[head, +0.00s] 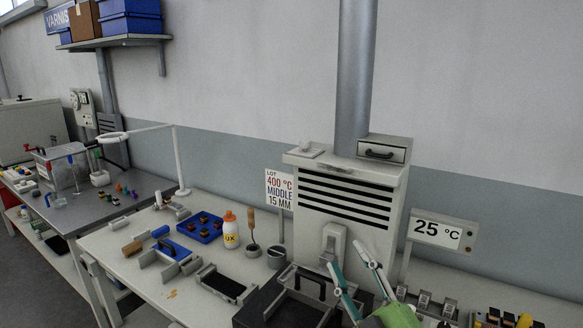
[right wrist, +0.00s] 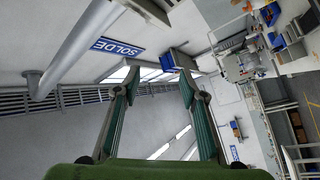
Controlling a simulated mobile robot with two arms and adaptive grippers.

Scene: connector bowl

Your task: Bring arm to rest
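My right gripper (head: 352,279) shows at the lower right of the head view, in front of the grey vented unit (head: 345,200). Its two teal-lined fingers point up and stand apart with nothing between them. My left gripper is not in the head view. No connector bowl can be made out for certain.
The pale bench (head: 130,268) holds a blue tray (head: 199,227), an orange-capped bottle (head: 231,231), a dark cup (head: 277,257) and grey fixtures. A 25 °C display (head: 437,232) stands right of the vented unit. A lamp (head: 180,160) rises at the left. Open air lies above the bench.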

